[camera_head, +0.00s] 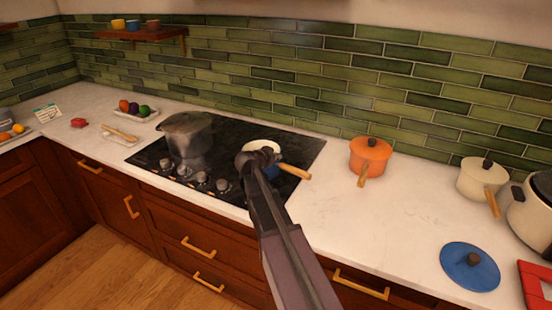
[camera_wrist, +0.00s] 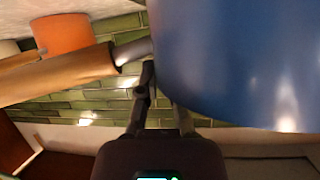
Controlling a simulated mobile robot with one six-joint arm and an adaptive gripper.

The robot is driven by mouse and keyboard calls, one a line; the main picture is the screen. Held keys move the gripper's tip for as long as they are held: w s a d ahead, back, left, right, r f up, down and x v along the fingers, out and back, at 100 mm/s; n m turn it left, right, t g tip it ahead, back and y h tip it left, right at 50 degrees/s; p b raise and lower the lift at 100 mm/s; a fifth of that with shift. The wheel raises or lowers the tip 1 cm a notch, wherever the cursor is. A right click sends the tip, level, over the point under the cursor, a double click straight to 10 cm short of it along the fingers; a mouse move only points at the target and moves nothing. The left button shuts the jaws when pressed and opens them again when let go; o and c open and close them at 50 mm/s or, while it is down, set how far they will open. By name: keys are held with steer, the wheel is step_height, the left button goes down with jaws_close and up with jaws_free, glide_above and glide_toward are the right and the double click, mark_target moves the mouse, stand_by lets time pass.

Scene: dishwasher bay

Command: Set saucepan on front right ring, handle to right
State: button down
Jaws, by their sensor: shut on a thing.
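The saucepan (camera_head: 271,172) has a blue outside, a pale inside and a wooden handle (camera_head: 295,171). It is over the right part of the black hob (camera_head: 305,148), with its handle pointing right and slightly toward the front. My gripper (camera_head: 260,156) is shut on the saucepan, at its near side; my arm hides part of the pan. In the wrist view the blue wall (camera_wrist: 240,60) fills the right side, by my gripper's fingers (camera_wrist: 150,100), with the handle to the left. I cannot tell whether the base touches the hob, and the ring beneath is hidden.
A grey pot (camera_head: 187,140) stands on the hob's left. Hob knobs (camera_head: 200,177) line the front. An orange saucepan (camera_head: 369,158) stands right of the hob, with a cream saucepan (camera_head: 482,180) and blue lid (camera_head: 470,267) farther right. Counter right of the hob's front is clear.

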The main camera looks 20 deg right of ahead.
steer(key=c, duration=0.8)
jaws_free()
steer(key=shift+r, duration=0.1)
steer(key=p+v, duration=0.4)
steer(key=v, duration=0.8)
steer(key=shift+p, duration=0.35)
